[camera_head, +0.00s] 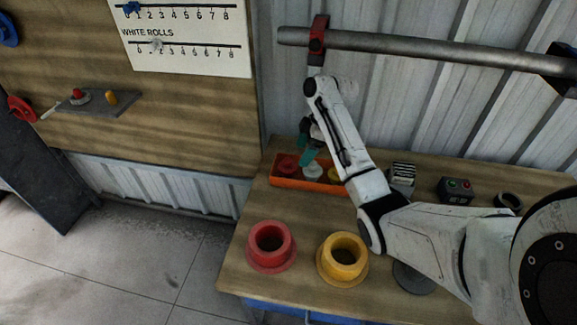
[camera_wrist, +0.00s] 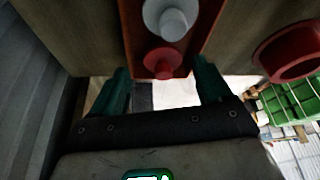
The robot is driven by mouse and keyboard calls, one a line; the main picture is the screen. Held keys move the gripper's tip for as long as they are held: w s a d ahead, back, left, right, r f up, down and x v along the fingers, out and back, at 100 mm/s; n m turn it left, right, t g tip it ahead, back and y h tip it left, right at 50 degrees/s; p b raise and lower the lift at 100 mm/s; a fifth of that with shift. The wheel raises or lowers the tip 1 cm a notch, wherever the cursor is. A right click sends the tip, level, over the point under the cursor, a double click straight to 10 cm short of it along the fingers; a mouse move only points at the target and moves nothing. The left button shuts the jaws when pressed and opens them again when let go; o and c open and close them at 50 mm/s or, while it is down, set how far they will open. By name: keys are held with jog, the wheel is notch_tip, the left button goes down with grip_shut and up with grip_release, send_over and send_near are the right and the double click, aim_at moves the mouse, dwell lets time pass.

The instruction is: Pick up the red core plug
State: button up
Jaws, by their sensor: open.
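The red core plug (camera_head: 286,163) sits at the left end of the orange tray (camera_head: 300,184), which stands on the wooden table. A white plug (camera_head: 313,171) is beside it, and a yellow plug (camera_head: 334,174) is partly behind my arm. My gripper (camera_head: 306,153) is over the tray with its teal fingers pointing down. In the wrist view my gripper (camera_wrist: 162,72) is open and empty. The red plug (camera_wrist: 163,62) lies ahead of the gap between the fingers, roughly centred. The white plug (camera_wrist: 170,18) is just beyond it. I see no contact with the red plug.
A red flanged ring (camera_head: 270,262) and a yellow one (camera_head: 341,268) stand at the table's front. A control box (camera_head: 456,190) is at the right. A grey pipe (camera_head: 430,49) runs above. Another red plug (camera_head: 79,96) is on a wall shelf. A green crate (camera_wrist: 293,103) shows in the wrist view.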

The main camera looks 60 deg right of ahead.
aim_at(288, 159)
jog(key=w+a+f, duration=0.2)
jog(key=w+f, duration=0.1)
jog(key=shift+w+a+f+p, duration=0.2)
jog(key=shift+w+a+p, duration=0.1)
jog(key=shift+w+a+f, duration=0.15)
jog(key=shift+w+f, duration=0.1)
jog(key=shift+f, duration=0.35)
jog(key=shift+c, duration=0.2)
jog(key=c, duration=0.8)
